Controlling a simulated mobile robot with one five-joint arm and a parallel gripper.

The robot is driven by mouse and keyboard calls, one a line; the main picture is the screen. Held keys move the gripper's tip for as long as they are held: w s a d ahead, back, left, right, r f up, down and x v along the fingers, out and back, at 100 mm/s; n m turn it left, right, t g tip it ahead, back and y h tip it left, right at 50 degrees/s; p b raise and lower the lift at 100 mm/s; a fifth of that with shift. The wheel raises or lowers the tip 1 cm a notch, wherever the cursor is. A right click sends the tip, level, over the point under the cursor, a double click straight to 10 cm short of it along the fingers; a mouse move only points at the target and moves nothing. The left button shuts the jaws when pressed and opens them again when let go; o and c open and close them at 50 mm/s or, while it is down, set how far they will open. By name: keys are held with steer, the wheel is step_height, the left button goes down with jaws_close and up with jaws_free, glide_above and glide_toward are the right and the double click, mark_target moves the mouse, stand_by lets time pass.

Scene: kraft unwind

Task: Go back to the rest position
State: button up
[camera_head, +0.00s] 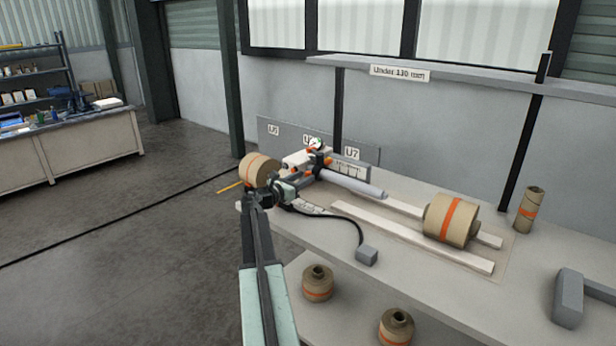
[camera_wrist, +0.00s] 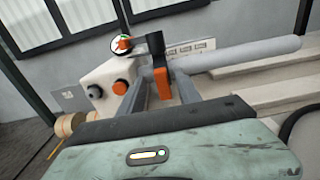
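My gripper (camera_head: 284,190) is at the end of my outstretched arm, in front of the unwind stand (camera_head: 298,160). In the wrist view, its two grey fingers (camera_wrist: 157,82) stand apart. An orange-ended lever (camera_wrist: 161,83) with a black upper part shows between them; I cannot tell whether they touch it. The stand's white body (camera_wrist: 108,80) has orange and black knobs and a round gauge (camera_wrist: 122,44) on top. A bare grey shaft (camera_head: 350,183) runs right from the stand.
A kraft roll with an orange band (camera_head: 452,220) lies on two white rails on the bench. A narrow roll (camera_head: 529,209) stands at right. A grey block (camera_head: 367,256) sits at the front edge. More rolls (camera_head: 317,283) stand below. Open floor lies left.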

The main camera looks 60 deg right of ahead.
steer(key=v, duration=0.4)
steer(key=shift+a, duration=0.4)
steer(key=shift+w, duration=0.1)
